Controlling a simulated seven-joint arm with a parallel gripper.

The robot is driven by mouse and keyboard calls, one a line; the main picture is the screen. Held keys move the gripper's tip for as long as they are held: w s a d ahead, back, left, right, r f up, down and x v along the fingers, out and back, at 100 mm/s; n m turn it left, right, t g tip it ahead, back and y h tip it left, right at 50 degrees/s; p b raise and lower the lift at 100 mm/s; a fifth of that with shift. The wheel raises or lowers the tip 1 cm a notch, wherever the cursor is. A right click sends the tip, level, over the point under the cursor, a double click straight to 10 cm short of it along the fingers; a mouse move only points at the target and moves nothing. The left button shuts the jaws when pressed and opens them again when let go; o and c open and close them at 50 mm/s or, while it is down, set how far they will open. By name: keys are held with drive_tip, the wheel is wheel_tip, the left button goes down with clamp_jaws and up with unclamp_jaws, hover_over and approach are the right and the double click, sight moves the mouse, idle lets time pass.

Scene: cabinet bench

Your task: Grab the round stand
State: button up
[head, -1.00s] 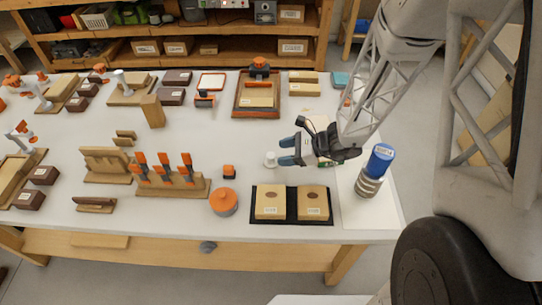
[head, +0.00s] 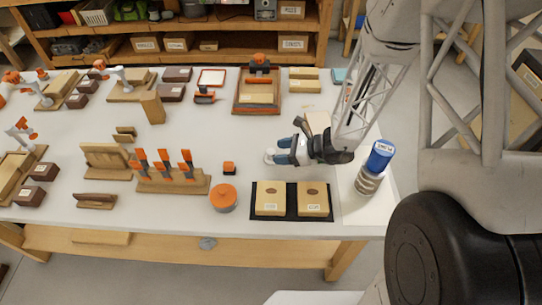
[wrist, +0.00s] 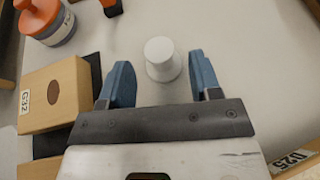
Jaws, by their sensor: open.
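The round stand (head: 268,158) is a small white piece with a wide round base and a narrower round top. It stands upright on the white table. In the wrist view, the round stand (wrist: 163,52) lies ahead, between the blue fingertips, with a visible gap on each side. My gripper (head: 279,151) is open and empty, with its blue fingers reaching left to the stand in the head view. In the wrist view, my gripper (wrist: 160,65) has one finger on each side of the stand's line, and the tips reach about level with it.
Two wooden blocks on a black mat (head: 292,215) lie in front of my gripper. An orange-lidded round container (head: 223,198) stands front left. A blue-topped cylinder (head: 376,167) stands to the right. A small orange-and-black block (head: 229,169) is left of the stand.

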sight(271, 151)
drive_tip(key=shift+x, duration=2.05)
drive_tip(key=shift+c, duration=0.5)
drive_tip(key=c, duration=0.8)
